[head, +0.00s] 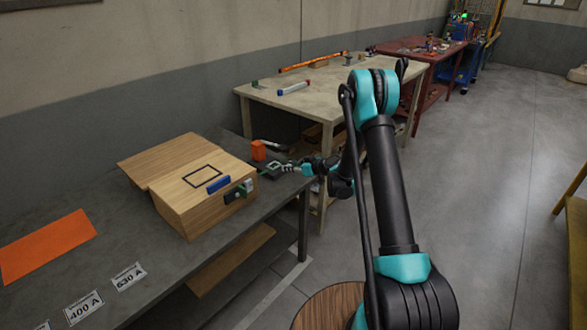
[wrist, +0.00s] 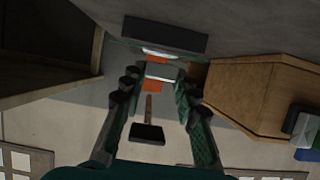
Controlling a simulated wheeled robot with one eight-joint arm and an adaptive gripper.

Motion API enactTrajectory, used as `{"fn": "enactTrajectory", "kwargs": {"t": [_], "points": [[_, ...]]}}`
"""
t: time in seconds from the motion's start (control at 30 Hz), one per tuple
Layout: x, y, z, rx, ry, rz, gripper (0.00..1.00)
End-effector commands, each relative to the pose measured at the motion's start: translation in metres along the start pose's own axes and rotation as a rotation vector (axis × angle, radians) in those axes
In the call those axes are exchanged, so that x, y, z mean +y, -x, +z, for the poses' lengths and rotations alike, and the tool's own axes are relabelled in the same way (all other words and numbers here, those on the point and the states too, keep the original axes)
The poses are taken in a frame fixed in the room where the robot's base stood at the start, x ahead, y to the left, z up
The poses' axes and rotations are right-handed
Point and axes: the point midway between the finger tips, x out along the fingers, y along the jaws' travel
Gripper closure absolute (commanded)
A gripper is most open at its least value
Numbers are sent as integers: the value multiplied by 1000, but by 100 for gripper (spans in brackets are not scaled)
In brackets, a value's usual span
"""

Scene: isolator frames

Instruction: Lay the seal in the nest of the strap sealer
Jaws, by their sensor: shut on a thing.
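My gripper (head: 287,167) reaches in from the right over the bench end in the head view. In the wrist view its fingers (wrist: 160,75) are shut on a small pale grey piece, which I take as the seal (wrist: 160,71). A dark flat device, likely the strap sealer (head: 266,173), lies beside the wooden box, just left of the fingertips. In the wrist view a dark block with a pale strip (wrist: 165,35) lies beyond the fingertips; I cannot tell whether it is the sealer. The nest cannot be made out. Whether the seal touches anything is unclear.
A wooden box (head: 205,190) with a blue handle stands left of my gripper; it also shows in the wrist view (wrist: 250,95). An orange block (head: 258,150) stands behind the fingertips. An orange sheet (head: 45,245) lies on the grey bench. A pale table (head: 330,95) stands behind.

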Motion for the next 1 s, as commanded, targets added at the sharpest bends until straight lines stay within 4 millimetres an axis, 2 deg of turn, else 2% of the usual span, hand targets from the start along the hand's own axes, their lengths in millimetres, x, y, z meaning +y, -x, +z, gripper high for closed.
{"fn": "enactTrajectory", "kwargs": {"t": [1.0], "points": [[0, -63, -16, 0, 0, 0, 100]]}}
